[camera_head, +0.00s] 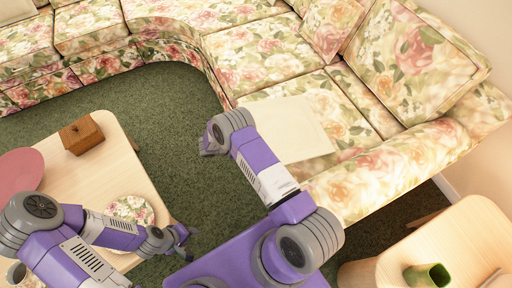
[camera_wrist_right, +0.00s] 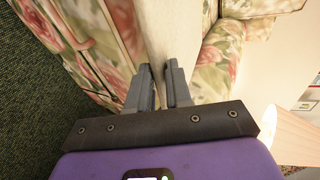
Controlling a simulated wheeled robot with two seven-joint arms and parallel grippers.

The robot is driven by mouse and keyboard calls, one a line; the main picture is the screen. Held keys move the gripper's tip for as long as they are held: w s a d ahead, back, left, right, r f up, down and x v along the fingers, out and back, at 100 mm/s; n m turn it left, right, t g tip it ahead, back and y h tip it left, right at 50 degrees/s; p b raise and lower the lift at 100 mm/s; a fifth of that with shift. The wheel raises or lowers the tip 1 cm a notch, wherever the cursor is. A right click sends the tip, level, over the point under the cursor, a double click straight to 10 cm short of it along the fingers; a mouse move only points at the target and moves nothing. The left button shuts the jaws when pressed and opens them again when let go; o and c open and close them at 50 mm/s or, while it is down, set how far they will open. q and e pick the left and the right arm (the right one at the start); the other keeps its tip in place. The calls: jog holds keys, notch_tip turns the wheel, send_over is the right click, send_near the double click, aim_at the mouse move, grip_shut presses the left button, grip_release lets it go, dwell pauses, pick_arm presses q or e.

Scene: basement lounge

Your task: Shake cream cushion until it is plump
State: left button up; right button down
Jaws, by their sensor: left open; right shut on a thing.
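The cream cushion (camera_head: 298,128) is a flat, pale square over the floral sofa seat, partly hidden behind my right arm. In the right wrist view, my right gripper (camera_wrist_right: 162,75) is shut on a pale part of the cream cushion (camera_wrist_right: 168,28), which runs up between the fingers. My right gripper's fingers do not show clearly in the head view. My left gripper (camera_head: 181,242) is open and empty, low in the head view beside the coffee table's right edge.
The coffee table (camera_head: 112,160) holds a wooden box (camera_head: 81,135), a pink round item (camera_head: 18,170) and a floral round item (camera_head: 130,211). Floral cushions (camera_head: 415,62) lean on the sofa (camera_head: 262,55). A side table (camera_head: 390,262) with a green cup (camera_head: 428,275) stands lower right. Green carpet (camera_head: 165,105) is clear.

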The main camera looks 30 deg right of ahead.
jog(key=a+r+p, duration=0.3)
jog(key=a+r, duration=0.1)
jog(key=r, duration=0.3)
jog(key=shift+w+r+p, duration=0.3)
jog(key=shift+w+p, duration=0.05)
jog(key=shift+w, duration=0.1)
jog(key=shift+d, duration=0.1)
